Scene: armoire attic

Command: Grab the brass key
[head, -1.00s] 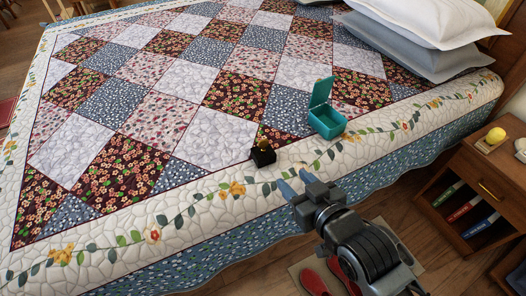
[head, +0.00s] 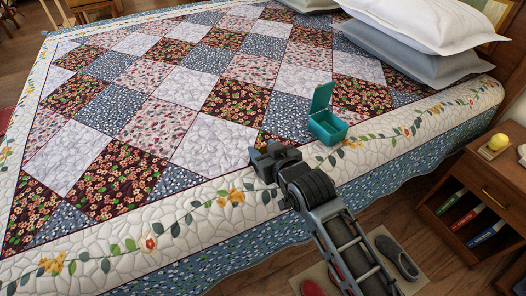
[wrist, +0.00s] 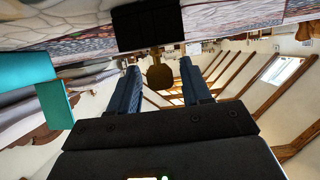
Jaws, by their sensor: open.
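The brass key (wrist: 160,74) shows in the wrist view as a round, dark brass head joined to a black block (wrist: 148,26). The picture there is upside down, with the bed at the top. My gripper (wrist: 159,68) is open, one blue finger on each side of the key's head, with gaps visible on both sides. In the head view my gripper (head: 273,158) is over the near edge of the quilt and hides the key and most or all of the block.
An open teal box (head: 328,127) stands on the quilt just right of my gripper; it also shows in the wrist view (wrist: 25,72). Pillows (head: 420,40) lie at the back right. A wooden nightstand (head: 480,185) stands at the right. The quilt to the left is clear.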

